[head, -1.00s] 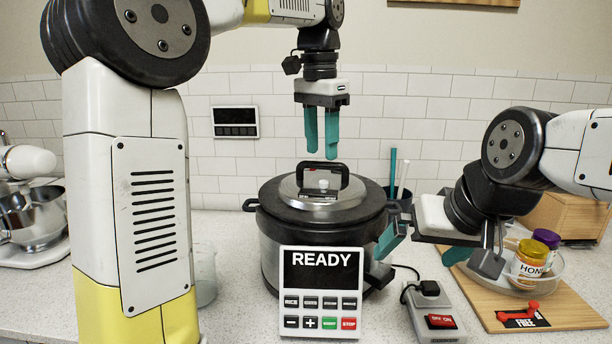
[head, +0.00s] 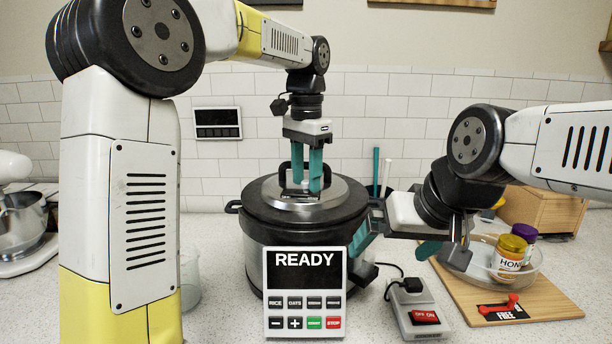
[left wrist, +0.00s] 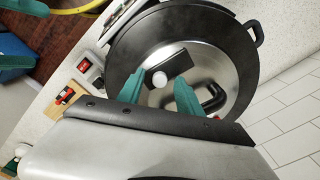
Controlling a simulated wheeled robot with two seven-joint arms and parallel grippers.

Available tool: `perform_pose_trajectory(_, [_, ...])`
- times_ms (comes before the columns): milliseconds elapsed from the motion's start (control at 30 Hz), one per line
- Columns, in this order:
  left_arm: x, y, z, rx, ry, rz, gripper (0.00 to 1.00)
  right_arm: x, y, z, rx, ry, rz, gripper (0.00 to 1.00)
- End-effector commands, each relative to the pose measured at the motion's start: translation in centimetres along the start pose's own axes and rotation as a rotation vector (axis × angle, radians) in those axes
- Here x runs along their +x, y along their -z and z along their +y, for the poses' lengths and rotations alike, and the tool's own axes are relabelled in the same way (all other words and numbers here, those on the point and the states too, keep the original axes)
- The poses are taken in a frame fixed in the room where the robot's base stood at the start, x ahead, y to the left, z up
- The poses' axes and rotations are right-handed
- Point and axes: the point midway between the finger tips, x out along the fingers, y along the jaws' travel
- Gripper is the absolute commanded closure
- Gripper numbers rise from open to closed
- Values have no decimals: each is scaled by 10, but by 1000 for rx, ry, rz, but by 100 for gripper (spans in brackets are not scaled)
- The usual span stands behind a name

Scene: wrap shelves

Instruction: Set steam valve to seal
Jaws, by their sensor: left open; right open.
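The black and silver cooker (head: 262,258) stands on the counter with its lid closed and its panel reading READY. In the left wrist view, a small white knob, the steam valve (left wrist: 159,79), sits on a dark plate on the silver lid (left wrist: 228,70). My left gripper (head: 308,188) points down at the lid, open, its teal fingers hiding most of the valve in the head view. In the left wrist view its fingertips (left wrist: 160,90) lie on either side of the knob, with gaps visible. My right gripper (head: 395,248) is open and empty beside the cooker's right side.
A power strip (head: 415,309) with a red switch lies right of the cooker. A wooden board (head: 545,306) holds a clear bowl (head: 484,265) with jars and a red item (head: 499,306) on a FREE label. A mixer (head: 22,225) stands at left.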

Motion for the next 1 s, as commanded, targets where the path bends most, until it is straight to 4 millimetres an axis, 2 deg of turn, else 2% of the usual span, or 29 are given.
perform_pose_trajectory(133, [0, 0, 0, 0, 0, 0, 58, 0, 0, 0, 0, 0, 0, 0])
perform_pose_trajectory(300, [0, 0, 0, 0, 0, 0, 91, 0, 0, 0, 0, 0, 0, 0])
perform_pose_trajectory(367, [0, 0, 0, 0, 0, 0, 100, 0, 0, 0, 0, 0, 0, 0])
perform_pose_trajectory(1000, [-1, 0, 0, 0, 1, 1, 100, 0, 0, 0, 0, 0, 0, 0])
